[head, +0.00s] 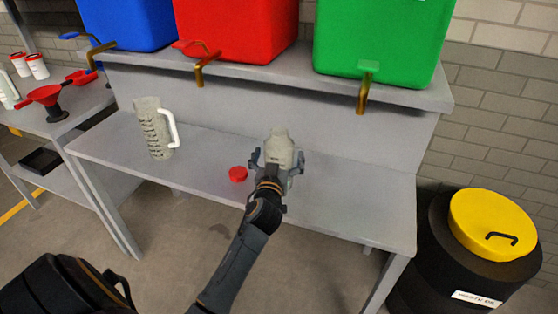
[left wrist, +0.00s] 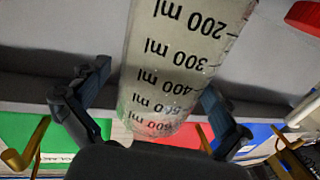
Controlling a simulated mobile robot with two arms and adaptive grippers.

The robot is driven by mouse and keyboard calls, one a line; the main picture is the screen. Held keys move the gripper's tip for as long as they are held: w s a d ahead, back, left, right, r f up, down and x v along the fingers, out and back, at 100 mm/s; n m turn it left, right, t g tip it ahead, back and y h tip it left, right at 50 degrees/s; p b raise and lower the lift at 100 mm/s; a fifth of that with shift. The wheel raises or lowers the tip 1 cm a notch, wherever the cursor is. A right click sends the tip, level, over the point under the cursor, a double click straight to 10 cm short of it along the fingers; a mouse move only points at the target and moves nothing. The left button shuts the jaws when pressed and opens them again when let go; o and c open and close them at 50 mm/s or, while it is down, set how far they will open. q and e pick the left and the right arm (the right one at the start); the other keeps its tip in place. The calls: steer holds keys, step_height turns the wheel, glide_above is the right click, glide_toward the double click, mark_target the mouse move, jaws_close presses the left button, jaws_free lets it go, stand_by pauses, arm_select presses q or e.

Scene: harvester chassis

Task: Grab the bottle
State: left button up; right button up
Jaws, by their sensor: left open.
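The bottle (head: 279,147) is translucent and pale, and stands on the grey bench shelf. The left wrist view shows it large and inverted, with black millilitre marks on its side (left wrist: 175,60). My left gripper (head: 276,163) is open, with one finger on each side of the bottle. In the left wrist view the fingers (left wrist: 154,82) flank the bottle, and I cannot tell whether either touches it. A red cap (head: 238,174) lies on the shelf left of the bottle; it also shows in the left wrist view (left wrist: 306,17). My right gripper is not in view.
A measuring jug with white handle (head: 154,128) stands left on the grey bench (head: 340,205). Blue (head: 128,22), red (head: 235,28) and green (head: 380,40) tanks with brass taps sit above. A black drum with yellow lid (head: 490,222) stands right. The shelf right of the bottle is clear.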

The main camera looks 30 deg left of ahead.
arm_select(q)
steer(key=shift+w, duration=0.1)
steer(key=shift+c, duration=0.2)
steer(key=c, duration=1.2)
